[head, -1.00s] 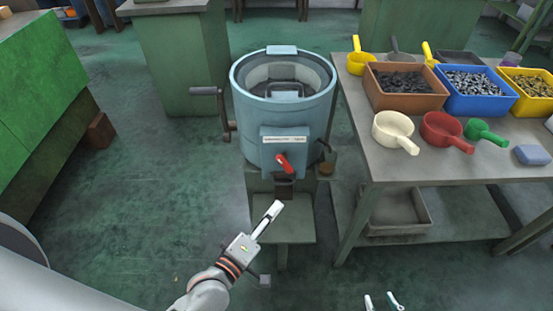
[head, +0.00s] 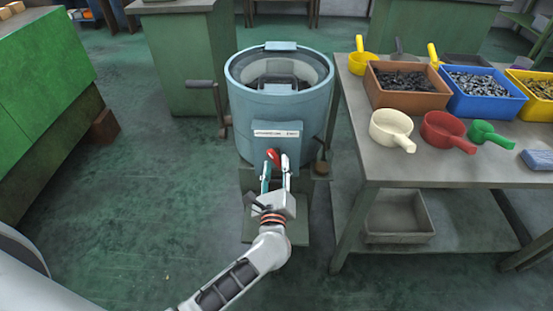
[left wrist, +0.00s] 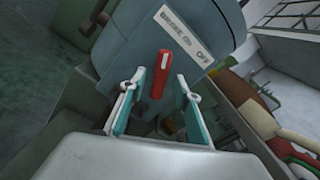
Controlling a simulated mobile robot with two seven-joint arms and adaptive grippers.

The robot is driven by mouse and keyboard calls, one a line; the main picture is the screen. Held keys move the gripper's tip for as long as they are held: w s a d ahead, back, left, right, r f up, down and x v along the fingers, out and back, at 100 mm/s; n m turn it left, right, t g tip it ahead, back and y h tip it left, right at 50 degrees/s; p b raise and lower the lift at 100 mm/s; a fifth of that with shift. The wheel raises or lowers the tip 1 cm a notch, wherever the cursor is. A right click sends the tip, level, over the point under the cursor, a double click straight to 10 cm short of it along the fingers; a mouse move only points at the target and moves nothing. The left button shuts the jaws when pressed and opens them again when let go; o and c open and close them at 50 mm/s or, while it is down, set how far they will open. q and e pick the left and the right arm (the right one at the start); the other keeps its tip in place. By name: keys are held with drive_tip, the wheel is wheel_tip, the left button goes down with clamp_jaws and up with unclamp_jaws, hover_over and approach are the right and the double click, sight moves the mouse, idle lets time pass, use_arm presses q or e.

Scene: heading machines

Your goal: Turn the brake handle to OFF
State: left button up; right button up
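The red brake handle (head: 273,156) is on the front box of the blue-grey round machine (head: 282,120). In the left wrist view the handle (left wrist: 161,75) stands below a white label (left wrist: 182,38) with BRAKE, ON and OFF, its upper end nearer the ON side. My left gripper (head: 276,168) is open in front of the box, one finger on each side of the handle. In the left wrist view its fingertips (left wrist: 160,84) have visible gaps to the handle; exact contact cannot be told. My right gripper is not in view.
A crank (head: 217,100) sticks out at the machine's left. A grey table (head: 385,165) with bins of small parts and scoops stands close at the right. A green cabinet (head: 35,85) is at the left. The floor between is clear.

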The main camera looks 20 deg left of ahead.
sight(276, 163)
use_arm(q)
drive_tip(key=shift+x, duration=1.7)
clamp_jaws()
